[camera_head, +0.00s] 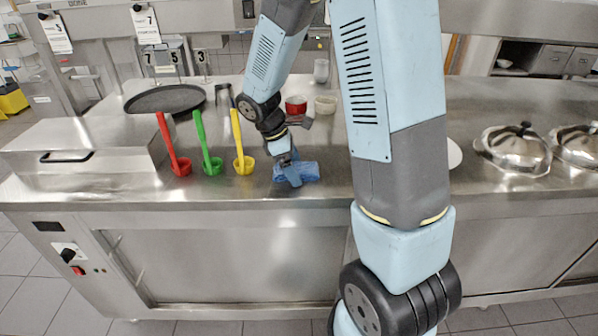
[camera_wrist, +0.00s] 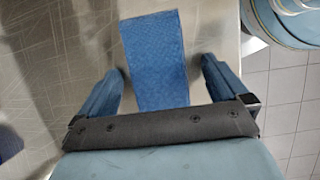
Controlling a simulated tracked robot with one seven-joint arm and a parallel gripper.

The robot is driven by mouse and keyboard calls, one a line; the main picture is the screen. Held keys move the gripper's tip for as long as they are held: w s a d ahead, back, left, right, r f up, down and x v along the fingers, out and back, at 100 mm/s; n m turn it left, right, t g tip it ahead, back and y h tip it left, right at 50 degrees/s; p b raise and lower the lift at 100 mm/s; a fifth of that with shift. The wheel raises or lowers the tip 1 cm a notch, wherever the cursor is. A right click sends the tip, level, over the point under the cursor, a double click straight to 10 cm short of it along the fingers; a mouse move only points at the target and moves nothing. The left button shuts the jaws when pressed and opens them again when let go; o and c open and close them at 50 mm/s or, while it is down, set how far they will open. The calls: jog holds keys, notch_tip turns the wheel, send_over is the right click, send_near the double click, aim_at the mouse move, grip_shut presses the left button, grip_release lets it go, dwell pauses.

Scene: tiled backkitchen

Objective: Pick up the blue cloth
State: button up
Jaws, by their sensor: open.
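The blue cloth (camera_head: 310,171) lies on the steel counter near its front edge, partly hidden by my gripper in the head view. In the wrist view the cloth (camera_wrist: 155,55) is a flat, textured blue strip running away between my fingers. My gripper (camera_head: 293,178) points down at the cloth from above. In the wrist view my gripper (camera_wrist: 160,82) has its two blue fingers wide apart, one on each side of the cloth, with a gap to it on both sides. I cannot tell whether the fingertips touch the counter.
A red bowl (camera_head: 296,105) and a pale bowl (camera_head: 325,105) sit behind. Lidded steel pans (camera_head: 513,152) stand far right. The counter's front edge (camera_head: 250,203) is close.

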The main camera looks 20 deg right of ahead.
aim_at(300, 169)
jog(key=c, duration=1.1)
jog(key=shift+r, duration=0.15)
jog(key=shift+c, duration=0.2)
jog(key=shift+r, duration=0.25)
notch_tip(300, 169, up, 2)
jog(key=shift+r, duration=0.25)
jog(key=s+a+r, duration=0.4)
jog(key=s+r, duration=0.5)
jog(key=s, duration=0.4)
jog(key=shift+s+r, duration=0.25)
jog(key=shift+r, duration=0.15)
